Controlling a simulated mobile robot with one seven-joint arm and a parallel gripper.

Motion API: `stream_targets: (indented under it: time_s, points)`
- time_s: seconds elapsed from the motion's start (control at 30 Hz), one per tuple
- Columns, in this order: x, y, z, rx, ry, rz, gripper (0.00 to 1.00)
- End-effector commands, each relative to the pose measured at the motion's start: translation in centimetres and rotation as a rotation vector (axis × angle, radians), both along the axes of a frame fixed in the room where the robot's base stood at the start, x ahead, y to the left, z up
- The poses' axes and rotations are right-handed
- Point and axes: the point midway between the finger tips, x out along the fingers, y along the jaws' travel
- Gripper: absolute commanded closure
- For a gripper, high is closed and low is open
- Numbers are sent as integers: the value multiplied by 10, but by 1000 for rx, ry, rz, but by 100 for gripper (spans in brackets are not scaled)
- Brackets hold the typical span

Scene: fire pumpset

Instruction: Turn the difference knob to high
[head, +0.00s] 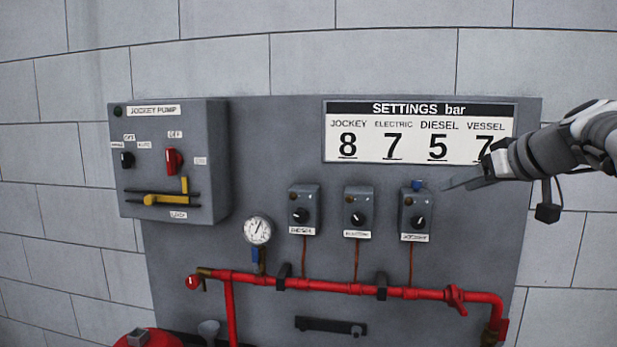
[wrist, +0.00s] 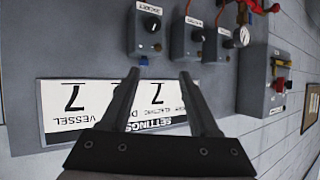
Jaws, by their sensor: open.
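Three small grey switch boxes with black dials sit on the grey panel. The right one, the jockey box (head: 417,211), has a black dial (head: 418,221) with a white pointer and a small blue knob (head: 417,185) on top. The blue knob also shows in the wrist view (wrist: 143,60). No label reading "difference" is legible. My gripper (head: 447,185) is just right of the blue knob in the head view. In the wrist view my gripper (wrist: 159,75) is open and empty, its fingers spread below the boxes in the picture and the blue knob between their tips, farther off.
The settings sign (head: 420,132) is above the boxes, partly covered by my arm. The diesel box (head: 304,209) and electric box (head: 359,211) stand left. A red pipe (head: 335,285) runs below. A gauge (head: 257,230) and the jockey pump cabinet (head: 172,185) are farther left.

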Motion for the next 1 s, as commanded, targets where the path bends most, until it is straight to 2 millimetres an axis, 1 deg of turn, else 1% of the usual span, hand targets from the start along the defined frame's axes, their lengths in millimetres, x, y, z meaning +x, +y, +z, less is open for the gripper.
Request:
stream_targets:
  time_s: [0.03,0.1,0.2,0.27,0.37,0.47,0.8,1.0]
  points:
    - [6,-15,10,-25,-38,0,38]
    - [10,-27,21,-57,-78,5,38]
    - [15,-35,28,-82,-109,9,38]
    - [19,-36,29,-86,-116,11,38]
    - [31,-34,24,-86,-115,14,38]
    - [47,-30,17,-86,-113,14,38]
    - [116,-18,-12,-85,-112,15,38]
    - [150,-11,-26,-86,-113,14,38]
